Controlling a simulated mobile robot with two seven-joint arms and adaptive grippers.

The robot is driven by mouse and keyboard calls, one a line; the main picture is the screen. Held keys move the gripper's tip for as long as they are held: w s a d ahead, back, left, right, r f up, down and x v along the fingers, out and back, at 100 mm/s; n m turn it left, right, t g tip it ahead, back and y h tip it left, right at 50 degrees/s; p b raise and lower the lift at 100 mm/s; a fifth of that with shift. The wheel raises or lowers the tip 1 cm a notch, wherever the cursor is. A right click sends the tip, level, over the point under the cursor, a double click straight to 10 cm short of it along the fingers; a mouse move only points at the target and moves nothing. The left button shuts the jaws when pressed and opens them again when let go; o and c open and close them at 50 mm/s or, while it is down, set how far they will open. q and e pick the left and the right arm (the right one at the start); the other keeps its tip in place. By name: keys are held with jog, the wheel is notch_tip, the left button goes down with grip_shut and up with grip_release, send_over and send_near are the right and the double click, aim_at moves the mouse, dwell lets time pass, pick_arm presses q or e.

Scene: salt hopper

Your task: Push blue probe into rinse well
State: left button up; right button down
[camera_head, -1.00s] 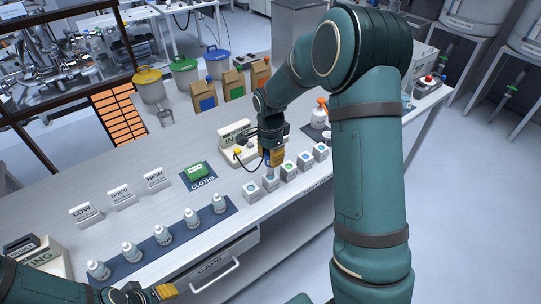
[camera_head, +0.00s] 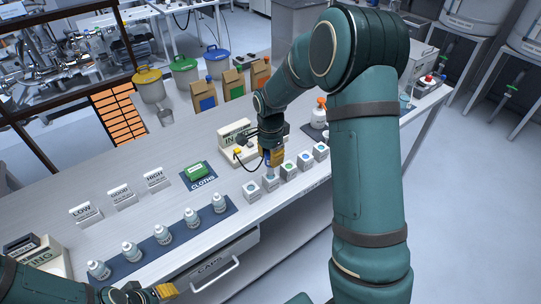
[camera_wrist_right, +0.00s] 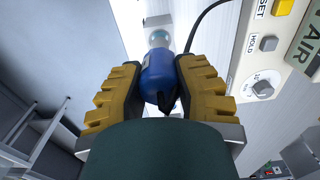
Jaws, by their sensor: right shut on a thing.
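My right gripper (camera_head: 276,157) is shut on the blue probe (camera_wrist_right: 158,78), between yellow ridged fingers in the right wrist view. The probe's clear rounded tip (camera_wrist_right: 160,38) points away from the gripper, close to a white surface. In the head view the probe is above the second white cube-shaped well (camera_head: 270,183) from the left; I cannot tell whether the tip is inside it. The well labels are too small to read, so I cannot tell which is the rinse well. My left gripper (camera_head: 165,291) is at the lower left, too small to judge.
More white wells (camera_head: 251,191) stand in a row along the bench edge. A cream meter (camera_head: 234,150) with a cable stands behind the right gripper. White bottles (camera_head: 163,234) stand on a dark mat, and a green item lies on the cloths mat (camera_head: 187,184).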

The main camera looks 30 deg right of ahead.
aim_at(270, 169)
jog(key=shift+f+b, duration=1.95)
jog(key=shift+f, duration=1.1)
dwell(0.4)
jog(key=shift+c, duration=0.7)
grip_release()
jog(key=shift+r, duration=0.2)
jog(key=shift+r+p, duration=2.35)
jog(key=shift+r, duration=0.55)
notch_tip(270, 169, up, 12)
